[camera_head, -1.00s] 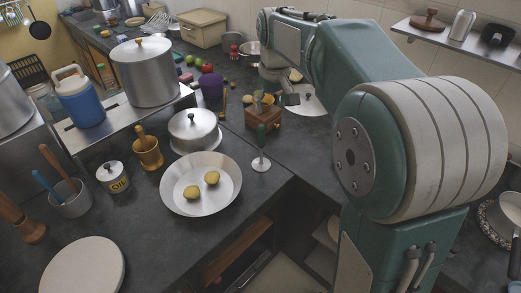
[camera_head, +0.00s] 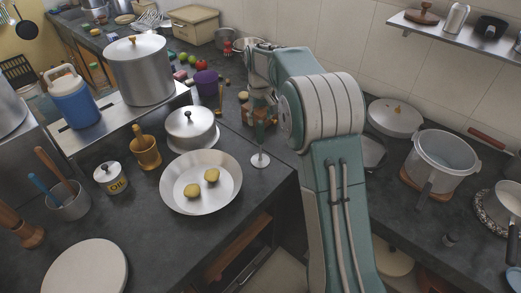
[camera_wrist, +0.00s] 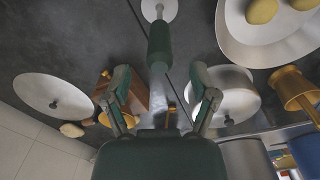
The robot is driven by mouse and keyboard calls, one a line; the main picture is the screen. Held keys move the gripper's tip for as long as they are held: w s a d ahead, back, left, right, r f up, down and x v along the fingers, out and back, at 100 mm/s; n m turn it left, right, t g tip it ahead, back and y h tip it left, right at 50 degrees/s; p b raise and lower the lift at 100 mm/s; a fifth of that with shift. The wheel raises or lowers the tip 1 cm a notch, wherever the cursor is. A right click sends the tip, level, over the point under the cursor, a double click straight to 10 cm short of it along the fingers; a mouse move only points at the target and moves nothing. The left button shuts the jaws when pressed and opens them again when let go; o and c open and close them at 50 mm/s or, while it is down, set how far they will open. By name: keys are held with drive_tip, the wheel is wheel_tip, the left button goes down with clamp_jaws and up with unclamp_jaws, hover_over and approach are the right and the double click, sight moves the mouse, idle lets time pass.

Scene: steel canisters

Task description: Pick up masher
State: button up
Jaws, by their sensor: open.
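The masher has a dark green handle and a pale round disc foot. In the head view the masher (camera_head: 260,160) stands upright on the dark counter near its front edge, disc down, right of the pan. In the wrist view the masher (camera_wrist: 160,46) points its handle end toward me, with its disc at the top edge. My gripper (camera_wrist: 160,82) is open in the wrist view, with its two fingers spread on either side of the line of the handle. The handle end lies close to the gap, and I cannot tell its depth. My arm partly hides the gripper area in the head view.
A wide pan (camera_head: 201,200) with two potatoes sits left of the masher. A lidded pot (camera_head: 190,122) stands behind the pan. A wooden box (camera_wrist: 133,97) is close beside my left finger in the wrist view. Open shelving lies below the counter edge.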

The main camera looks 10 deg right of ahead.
sight(260, 130)
wheel_tip(260, 130, down, 4)
drive_tip(key=shift+a+r, duration=0.1)
drive_tip(key=shift+f, duration=0.65)
clamp_jaws()
